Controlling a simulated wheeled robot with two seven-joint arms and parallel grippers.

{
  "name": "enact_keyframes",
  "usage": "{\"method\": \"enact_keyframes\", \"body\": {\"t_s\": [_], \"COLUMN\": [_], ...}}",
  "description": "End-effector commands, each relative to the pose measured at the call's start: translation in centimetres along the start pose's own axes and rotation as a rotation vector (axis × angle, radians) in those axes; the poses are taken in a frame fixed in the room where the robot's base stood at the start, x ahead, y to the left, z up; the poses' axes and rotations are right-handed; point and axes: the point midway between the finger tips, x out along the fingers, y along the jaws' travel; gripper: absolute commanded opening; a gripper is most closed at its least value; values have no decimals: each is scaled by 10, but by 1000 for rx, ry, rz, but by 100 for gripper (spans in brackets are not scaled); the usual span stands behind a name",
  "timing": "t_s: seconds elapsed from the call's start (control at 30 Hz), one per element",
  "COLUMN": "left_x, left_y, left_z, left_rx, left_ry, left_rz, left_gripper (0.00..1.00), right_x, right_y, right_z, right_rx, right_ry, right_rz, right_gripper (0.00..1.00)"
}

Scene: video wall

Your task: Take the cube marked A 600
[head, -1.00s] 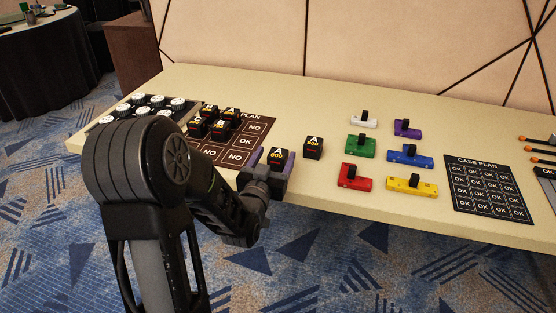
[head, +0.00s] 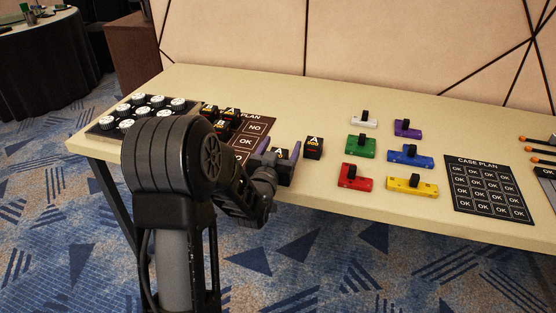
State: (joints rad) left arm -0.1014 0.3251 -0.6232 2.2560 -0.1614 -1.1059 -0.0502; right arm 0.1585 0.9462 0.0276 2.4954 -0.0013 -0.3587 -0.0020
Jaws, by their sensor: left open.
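A black cube marked A (head: 313,149) with a red number stands upright on the table, just right of my left gripper. Its number is too small to read surely. My left gripper (head: 277,151) is open near the table's front edge, its purple fingers pointing away. A second black cube (head: 283,154) shows between the fingers. Its label is partly hidden, and I cannot tell whether the fingers touch it. My right gripper is not in view.
A tray of white round pieces (head: 128,125) sits at the table's left end. White, green, red, purple, blue and yellow blocks (head: 411,185) with black knobs stand right of the cubes. A case plan board (head: 476,211) lies farther right. The table's back strip is clear.

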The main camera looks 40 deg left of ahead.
Motion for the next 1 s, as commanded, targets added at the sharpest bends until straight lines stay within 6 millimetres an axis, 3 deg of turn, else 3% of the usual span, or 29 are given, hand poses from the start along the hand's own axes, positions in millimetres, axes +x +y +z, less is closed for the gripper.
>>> {"method": "enact_keyframes", "body": {"t_s": [0.27, 1.0], "left_x": [0, 0], "left_y": [0, 0], "left_z": [0, 0], "left_rx": [0, 0], "left_ry": [0, 0], "left_rz": [0, 0], "left_gripper": [69, 9], "right_x": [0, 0], "right_y": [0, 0], "right_z": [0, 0], "right_rx": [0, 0], "right_ry": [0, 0], "right_rz": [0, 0], "right_gripper": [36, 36]}}
